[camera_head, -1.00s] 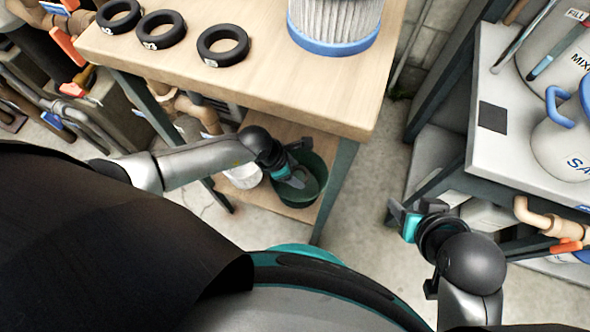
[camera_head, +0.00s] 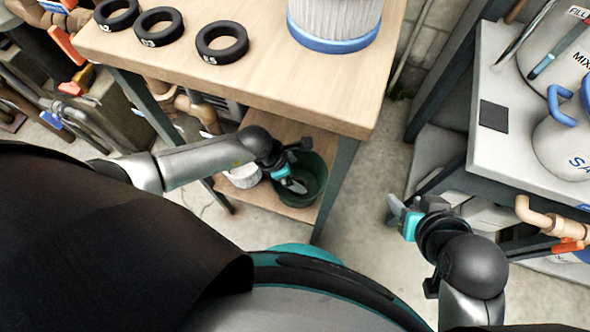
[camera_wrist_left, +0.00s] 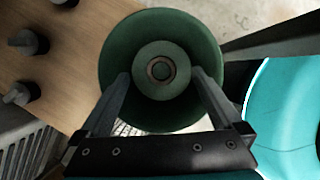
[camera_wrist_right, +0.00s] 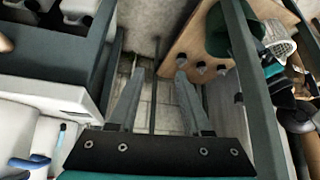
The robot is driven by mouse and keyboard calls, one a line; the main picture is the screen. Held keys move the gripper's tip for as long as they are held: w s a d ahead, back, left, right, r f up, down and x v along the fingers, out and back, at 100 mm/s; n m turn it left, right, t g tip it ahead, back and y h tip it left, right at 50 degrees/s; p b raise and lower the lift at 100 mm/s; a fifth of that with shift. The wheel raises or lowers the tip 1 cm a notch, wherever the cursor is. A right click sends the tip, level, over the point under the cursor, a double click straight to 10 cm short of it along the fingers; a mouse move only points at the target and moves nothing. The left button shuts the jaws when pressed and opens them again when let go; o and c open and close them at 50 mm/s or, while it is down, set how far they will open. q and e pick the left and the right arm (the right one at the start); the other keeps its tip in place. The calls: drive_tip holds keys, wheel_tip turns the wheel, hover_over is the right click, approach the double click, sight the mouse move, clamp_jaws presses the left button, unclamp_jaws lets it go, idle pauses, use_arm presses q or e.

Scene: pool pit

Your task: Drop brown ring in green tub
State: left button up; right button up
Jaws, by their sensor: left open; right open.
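The green tub (camera_head: 320,176) stands on the lower shelf of the wooden bench. The left wrist view looks down into the tub (camera_wrist_left: 116,50). A small brown ring (camera_wrist_left: 161,69) lies inside on the tub's bottom. My left gripper (camera_head: 295,168) is over the tub, open and empty. In the left wrist view its two fingers (camera_wrist_left: 160,73) stand apart on either side of the ring's place in the picture, not touching it. My right gripper (camera_head: 396,210) is open and empty, to the right of the bench. The tub also shows in the right wrist view (camera_wrist_right: 217,38).
A white basket (camera_head: 243,175) stands left of the tub on the shelf. Black rings (camera_head: 222,43) and a blue-based filter (camera_head: 334,45) are on the bench top (camera_head: 262,82). A grey cart (camera_head: 487,148) with containers stands right. Bare floor lies between bench and cart.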

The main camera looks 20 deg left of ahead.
idle(0.3)
drive_tip(key=s+d+f+g+p, duration=0.1)
drive_tip(key=s+f+g+p, duration=0.1)
drive_tip(key=f, duration=0.3)
drive_tip(key=s+d+f+g+h+p, duration=0.1)
drive_tip(key=s+f+g+p, duration=0.1)
drive_tip(key=f+p, duration=0.3)
drive_tip(key=shift+s+d+f, duration=0.35)
drive_tip(key=shift+s+f, duration=0.1)
drive_tip(key=shift+f, duration=0.3)
